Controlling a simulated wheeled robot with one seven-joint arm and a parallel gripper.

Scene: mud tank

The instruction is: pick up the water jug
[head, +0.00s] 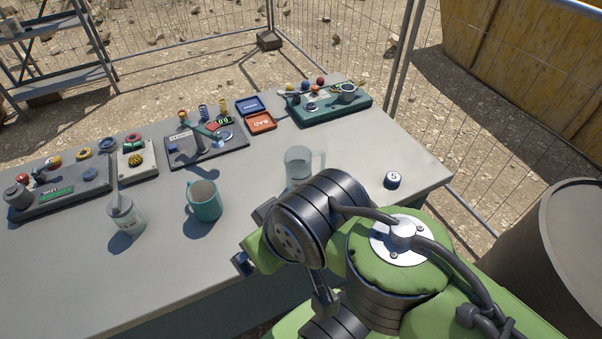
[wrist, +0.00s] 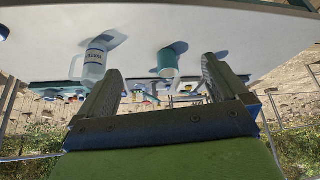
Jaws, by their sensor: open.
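The water jug (head: 298,162) is a clear pitcher with a handle on its right. It stands on the grey table, its lower part close behind my arm in the head view. In the wrist view, which is upside down, the jug (wrist: 94,64) shows a label and its handle, left of my fingers. My gripper (wrist: 162,66) is open, with nothing between its fingers. It is apart from the jug. A teal mug (wrist: 168,62) shows beyond the gap between the fingers. My arm mostly hides the gripper in the head view.
The teal mug (head: 204,200) and a white labelled pot (head: 126,214) with a stick stand left of the jug. Blue (head: 250,106) and orange (head: 261,122) trays and several gadget boards line the back. A round "S" piece (head: 393,179) lies right. Bare table surrounds the jug.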

